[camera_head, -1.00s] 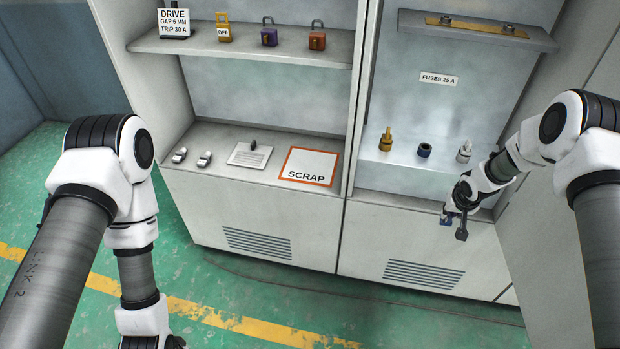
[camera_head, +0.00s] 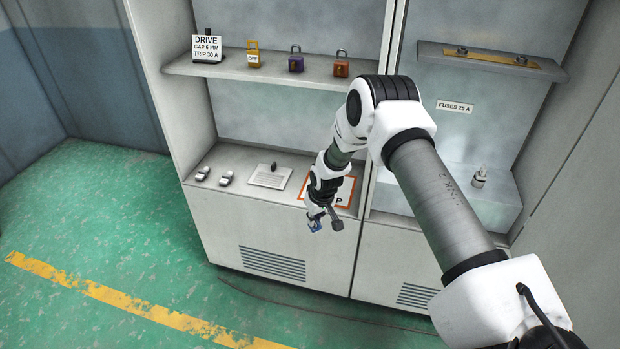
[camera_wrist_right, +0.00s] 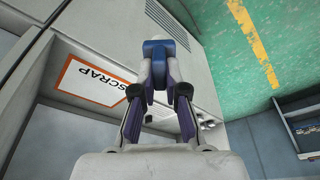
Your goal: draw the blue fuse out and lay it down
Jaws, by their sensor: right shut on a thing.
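The blue fuse (camera_head: 314,226) is held in the jaws of my right gripper (camera_head: 325,221), in front of the cabinet's lower front edge, just below the scrap square. In the right wrist view the fuse's blue body (camera_wrist_right: 158,47) and pale end sit between the fingertips of the gripper (camera_wrist_right: 160,72), clear of any surface. The white scrap square (camera_head: 350,187) with an orange border is partly hidden behind my right wrist; it also shows in the wrist view (camera_wrist_right: 92,80). My left gripper is not in view.
A white card (camera_head: 270,176) and small metal parts (camera_head: 226,178) lie left of the scrap square. Padlocks (camera_head: 296,62) stand on the upper shelf (camera_head: 270,74). A silver fitting (camera_head: 479,178) stands on the right ledge; my arm hides the rest there.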

